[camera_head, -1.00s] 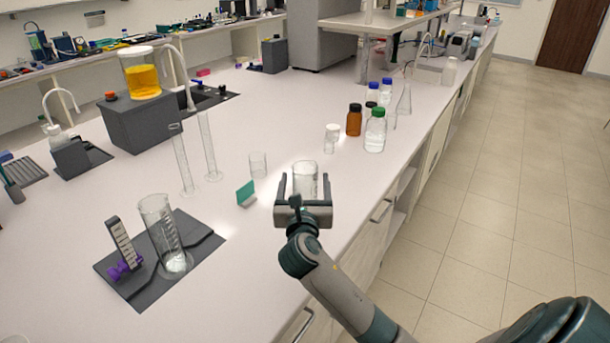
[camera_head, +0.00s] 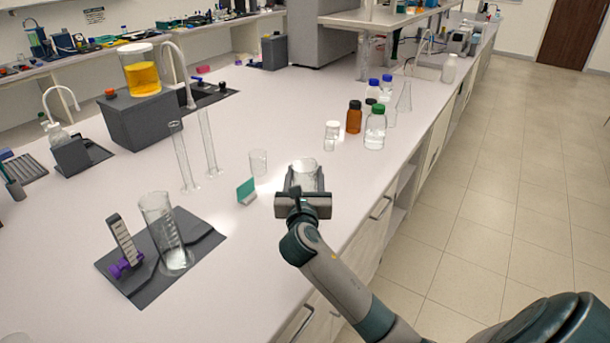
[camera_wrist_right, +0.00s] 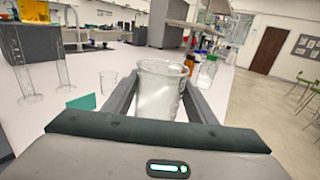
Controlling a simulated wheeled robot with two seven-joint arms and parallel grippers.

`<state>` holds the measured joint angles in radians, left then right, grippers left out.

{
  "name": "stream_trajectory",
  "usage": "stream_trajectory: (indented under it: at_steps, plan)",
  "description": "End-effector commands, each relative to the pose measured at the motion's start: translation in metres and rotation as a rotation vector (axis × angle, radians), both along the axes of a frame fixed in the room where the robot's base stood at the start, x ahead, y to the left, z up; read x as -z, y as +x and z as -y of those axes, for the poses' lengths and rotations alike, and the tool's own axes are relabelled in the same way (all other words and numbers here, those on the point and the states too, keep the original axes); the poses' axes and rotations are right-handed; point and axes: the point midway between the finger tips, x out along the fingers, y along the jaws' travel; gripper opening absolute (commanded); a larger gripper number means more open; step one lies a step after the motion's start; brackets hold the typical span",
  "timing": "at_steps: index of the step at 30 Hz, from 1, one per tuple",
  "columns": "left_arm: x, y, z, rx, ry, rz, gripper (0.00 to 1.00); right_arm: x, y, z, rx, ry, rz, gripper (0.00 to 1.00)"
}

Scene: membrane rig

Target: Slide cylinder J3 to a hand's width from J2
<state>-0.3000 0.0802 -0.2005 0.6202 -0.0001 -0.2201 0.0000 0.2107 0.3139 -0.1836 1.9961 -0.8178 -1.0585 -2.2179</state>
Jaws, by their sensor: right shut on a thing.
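My right gripper (camera_head: 305,178) is shut on a clear glass vessel (camera_head: 305,170) with a wide open top, near the bench's front edge. In the right wrist view the same vessel (camera_wrist_right: 159,95) stands upright between the two fingers. A smaller clear beaker (camera_head: 258,162) stands apart from it, behind and to the left. Two tall thin clear cylinders (camera_head: 181,156) (camera_head: 208,145) stand farther left. A wider graduated glass cylinder (camera_head: 163,230) stands tilted-looking on a dark mat. No J2 or J3 label is readable, so I cannot tell which is which. My left gripper is out of view.
A teal card (camera_head: 246,191) stands just left of the gripper. Behind it are an amber bottle (camera_head: 354,118), a green-capped bottle (camera_head: 375,130) and a small white-topped jar (camera_head: 331,133). The dark mat (camera_head: 205,246) lies at left front. Bench surface right of the vessel is narrow.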

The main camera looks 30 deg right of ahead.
Motion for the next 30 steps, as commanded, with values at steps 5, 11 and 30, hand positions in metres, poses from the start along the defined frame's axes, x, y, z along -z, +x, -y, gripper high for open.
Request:
stream_trajectory:
  at_steps: [5,11,30]
  plan:
    - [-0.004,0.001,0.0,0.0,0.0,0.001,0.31,0.0,0.002,-0.007,-0.002,0.003,-0.002,0.2]
    - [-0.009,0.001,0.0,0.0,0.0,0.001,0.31,0.0,0.005,-0.017,-0.002,0.003,-0.001,0.2]
    - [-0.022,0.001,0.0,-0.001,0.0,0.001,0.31,0.0,0.013,-0.047,-0.001,0.003,-0.001,0.2]
